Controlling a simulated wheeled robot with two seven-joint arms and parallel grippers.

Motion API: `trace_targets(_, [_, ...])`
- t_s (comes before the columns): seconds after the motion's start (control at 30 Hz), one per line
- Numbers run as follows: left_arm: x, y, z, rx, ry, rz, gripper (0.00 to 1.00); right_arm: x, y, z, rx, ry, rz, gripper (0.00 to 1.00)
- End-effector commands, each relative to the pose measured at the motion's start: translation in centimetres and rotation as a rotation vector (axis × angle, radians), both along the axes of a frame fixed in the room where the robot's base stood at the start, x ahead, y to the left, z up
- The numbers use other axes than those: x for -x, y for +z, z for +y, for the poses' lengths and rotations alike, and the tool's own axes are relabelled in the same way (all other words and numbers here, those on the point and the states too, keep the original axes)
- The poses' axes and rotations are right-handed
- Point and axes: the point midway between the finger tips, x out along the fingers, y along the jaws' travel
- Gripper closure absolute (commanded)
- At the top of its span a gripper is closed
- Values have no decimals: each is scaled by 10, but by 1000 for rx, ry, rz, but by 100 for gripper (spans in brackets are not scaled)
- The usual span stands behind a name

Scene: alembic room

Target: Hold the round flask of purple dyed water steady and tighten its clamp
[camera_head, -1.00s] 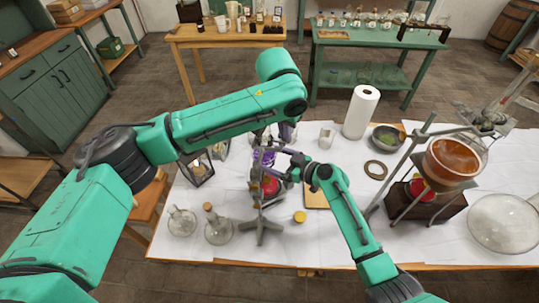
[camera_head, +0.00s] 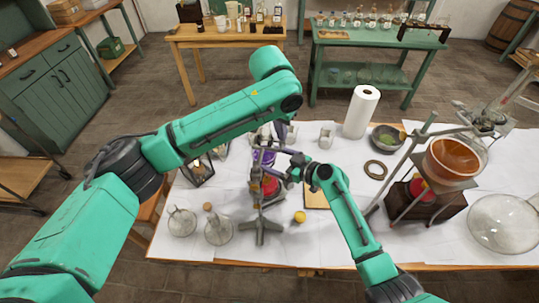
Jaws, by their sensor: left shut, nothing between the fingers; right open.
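The round flask of purple dyed water (camera_head: 264,157) shows as a small purple patch on the stand, mostly hidden behind my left arm and the clamp parts. Its stand has a grey base (camera_head: 260,229) on the white-covered table, with a red object (camera_head: 270,185) below the flask. My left gripper (camera_head: 281,133) points down just above and behind the flask. It is shut with nothing in it. My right gripper (camera_head: 291,170) is open at the right side of the stand, close to the clamp (camera_head: 273,150). Whether its fingers touch the clamp cannot be seen.
Two clear flasks (camera_head: 181,221) stand left of the stand base. A yellow-topped item (camera_head: 300,217) and a wooden board (camera_head: 316,195) lie to the right.

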Motion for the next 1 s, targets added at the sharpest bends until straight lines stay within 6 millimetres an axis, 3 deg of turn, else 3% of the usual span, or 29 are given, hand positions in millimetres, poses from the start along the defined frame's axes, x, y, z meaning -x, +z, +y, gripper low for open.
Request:
trace_targets(0.03, [0,-2,1,-1,2,2,100,5,-4,8,-3,17,11,0])
trace_targets(0.47, [-3,-1,4,-3,5,-3,100,5,-4,8,-3,18,11,0])
trace_targets(0.73, [5,0,5,-3,4,-2,100,5,-4,8,-3,18,12,0])
trace_targets(1.0, [6,36,3,1,2,-2,100,5,-4,8,-3,18,12,0])
